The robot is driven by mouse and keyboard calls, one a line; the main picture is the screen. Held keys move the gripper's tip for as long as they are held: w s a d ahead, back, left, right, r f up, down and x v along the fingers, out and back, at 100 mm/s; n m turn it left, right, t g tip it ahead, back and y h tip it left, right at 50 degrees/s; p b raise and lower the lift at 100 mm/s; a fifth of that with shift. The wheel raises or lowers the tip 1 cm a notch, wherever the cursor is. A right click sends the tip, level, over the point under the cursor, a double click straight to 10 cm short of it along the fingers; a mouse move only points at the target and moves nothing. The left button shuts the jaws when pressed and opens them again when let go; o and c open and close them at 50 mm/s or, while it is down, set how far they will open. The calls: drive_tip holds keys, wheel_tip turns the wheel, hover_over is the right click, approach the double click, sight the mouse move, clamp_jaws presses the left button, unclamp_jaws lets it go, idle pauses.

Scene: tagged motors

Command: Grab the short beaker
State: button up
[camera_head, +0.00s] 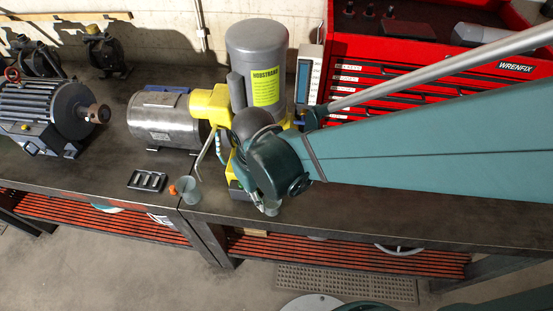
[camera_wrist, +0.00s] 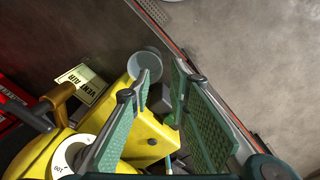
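In the wrist view a grey, see-through cup-shaped beaker (camera_wrist: 147,60) stands near the table edge, just beyond the tip of my left finger, which partly overlaps it. My gripper (camera_wrist: 163,76) is open, its two green ribbed pads apart, and no object shows held between them. In the head view a small pale beaker (camera_head: 189,190) stands near the table's front edge, left of my gripper. I cannot tell which of these is the beaker in the wrist view.
A yellow and grey motor (camera_head: 255,60) stands close behind my gripper. A silver motor (camera_head: 160,120) and a blue-grey motor (camera_head: 42,108) stand to the left. A dark tray (camera_head: 148,181) lies beside the pale beaker. A red toolbox (camera_head: 420,65) is behind my arm.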

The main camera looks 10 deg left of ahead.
sight(272, 205)
drive_tip(key=shift+f, duration=0.1)
idle(0.3)
drive_tip(key=shift+f, duration=1.3)
drive_tip(key=shift+f, duration=0.1)
drive_tip(key=shift+f+b, duration=0.55)
drive_tip(key=shift+f, duration=1.95)
clamp_jaws()
